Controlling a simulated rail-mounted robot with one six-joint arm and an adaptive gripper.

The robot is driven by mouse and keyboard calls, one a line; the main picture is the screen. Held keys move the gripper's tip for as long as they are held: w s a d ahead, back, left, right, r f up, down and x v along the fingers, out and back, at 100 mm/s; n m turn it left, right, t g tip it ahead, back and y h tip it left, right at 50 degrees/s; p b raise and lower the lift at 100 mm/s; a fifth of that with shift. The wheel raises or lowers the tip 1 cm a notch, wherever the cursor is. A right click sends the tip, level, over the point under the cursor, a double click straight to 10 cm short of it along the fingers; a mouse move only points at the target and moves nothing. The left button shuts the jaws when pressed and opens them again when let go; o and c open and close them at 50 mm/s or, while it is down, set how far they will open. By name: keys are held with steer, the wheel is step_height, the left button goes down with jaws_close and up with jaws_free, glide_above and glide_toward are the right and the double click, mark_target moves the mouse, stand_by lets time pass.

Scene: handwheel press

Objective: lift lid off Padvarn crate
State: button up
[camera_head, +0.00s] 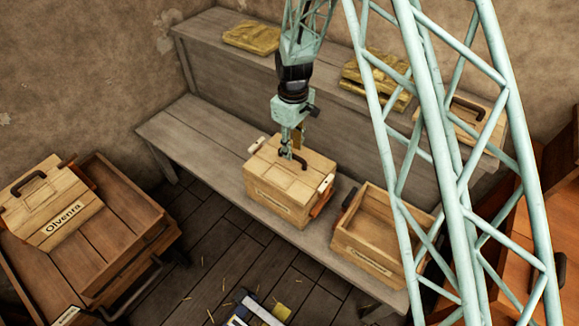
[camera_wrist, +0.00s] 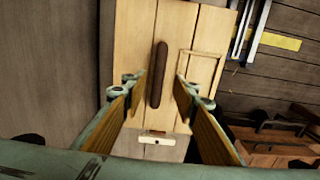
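A pale wooden crate (camera_head: 275,205) stands on the grey bench, closed by a wooden lid (camera_head: 278,170) with a dark bar handle (camera_head: 300,159). The label on its front is too small to read, so I cannot confirm it says Padvarn. White-tipped latches (camera_head: 325,184) show at its ends. My gripper (camera_head: 288,152) points down over this lid, at the handle. In the wrist view my gripper (camera_wrist: 157,88) is open, with one finger on each side of the dark handle (camera_wrist: 158,65) and a gap to each. I cannot tell how far down the fingers reach.
An open, lidless crate (camera_head: 365,262) stands to the right on the bench (camera_head: 215,160). Folded sacks (camera_head: 252,37) and another handled lid or crate (camera_head: 465,122) sit on the upper shelf.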

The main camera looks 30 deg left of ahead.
mark_target(289, 162)
steer(key=shift+w+a+f+b, duration=0.15)
steer(key=shift+f+b, duration=0.25)
steer(key=shift+f, duration=1.85)
steer(key=shift+c, duration=0.2)
jaws_close()
